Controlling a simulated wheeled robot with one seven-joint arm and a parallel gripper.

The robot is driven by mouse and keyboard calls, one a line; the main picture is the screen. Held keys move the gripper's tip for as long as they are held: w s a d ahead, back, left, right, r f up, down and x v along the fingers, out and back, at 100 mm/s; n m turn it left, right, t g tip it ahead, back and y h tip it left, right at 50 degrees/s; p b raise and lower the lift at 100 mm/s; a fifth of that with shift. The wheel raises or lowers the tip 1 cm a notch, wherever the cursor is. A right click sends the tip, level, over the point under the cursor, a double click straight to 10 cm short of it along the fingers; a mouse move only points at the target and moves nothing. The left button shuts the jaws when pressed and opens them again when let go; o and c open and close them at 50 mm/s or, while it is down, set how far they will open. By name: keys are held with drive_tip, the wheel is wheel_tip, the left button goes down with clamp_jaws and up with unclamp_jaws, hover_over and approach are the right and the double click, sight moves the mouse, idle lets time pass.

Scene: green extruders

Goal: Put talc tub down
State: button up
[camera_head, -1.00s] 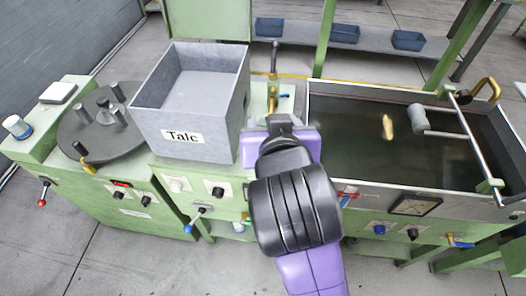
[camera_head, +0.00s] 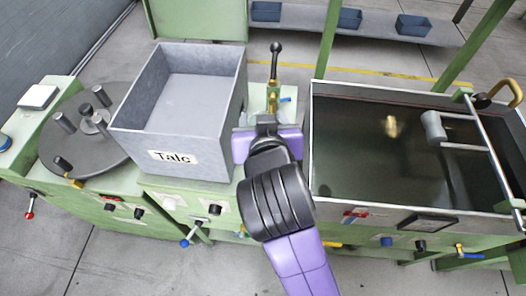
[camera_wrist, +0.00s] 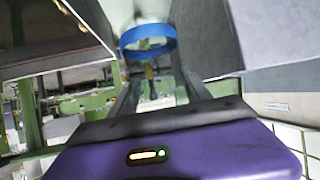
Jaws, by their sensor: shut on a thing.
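In the wrist view a pale tub with a blue band (camera_wrist: 148,38) sits between the fingertips of my gripper (camera_wrist: 150,66). I take it for the talc tub, though no label shows on it. My gripper is shut on it. In the head view my gripper (camera_head: 267,122) is over the green machine, just right of a grey open bin labelled "Talc" (camera_head: 180,163). There my own wrist and hand hide the tub, so its height above the machine cannot be told. The grey bin wall also shows at the right of the wrist view (camera_wrist: 285,45).
A dark tank (camera_head: 375,160) with a bar frame lies to the right. A round dark plate with pegs (camera_head: 90,150) is left of the bin. An upright black-and-brass lever (camera_head: 275,65) stands just behind my gripper. Blue trays (camera_head: 413,26) sit on a shelf beyond.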

wheel_tip(320, 180, down, 12)
drive_tip(key=shift+f, duration=0.1)
idle(0.4)
drive_tip(key=shift+f, duration=0.1)
drive_tip(key=o, duration=1.3)
drive_tip(key=shift+o, duration=0.2)
drive_tip(key=shift+s+r, duration=0.2)
drive_tip(key=v, duration=1.1)
drive_tip(key=shift+s+b, duration=0.3)
drive_tip(key=shift+b, duration=0.1)
drive_tip(key=shift+r, duration=0.1)
